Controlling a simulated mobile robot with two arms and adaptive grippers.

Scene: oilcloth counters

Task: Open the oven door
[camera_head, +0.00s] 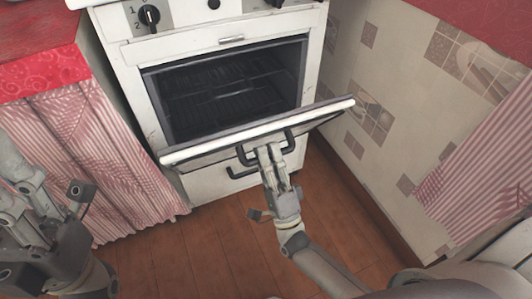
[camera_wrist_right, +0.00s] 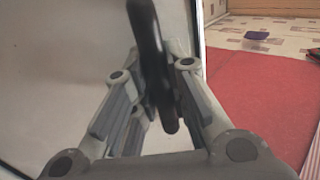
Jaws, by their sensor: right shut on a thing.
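The white oven (camera_head: 215,32) stands at the top centre of the head view. Its door (camera_head: 195,154) is tilted part way down, and the dark oven cavity (camera_head: 225,95) with racks shows above it. My right gripper (camera_head: 267,152) is shut on the black door handle (camera_head: 287,141) on the door's outer face. In the right wrist view the black handle (camera_wrist_right: 150,55) runs between the fingers (camera_wrist_right: 150,105). My left gripper (camera_head: 22,170) is at the left edge, away from the oven, partly cut off, and its opening is unclear.
A white lower drawer (camera_head: 205,184) with a dark handle is below the door. A counter with a red cloth (camera_head: 40,72) and striped curtain (camera_head: 95,150) stands left. A tiled wall (camera_head: 390,110) is on the right. Wooden floor (camera_head: 200,245) lies open in front.

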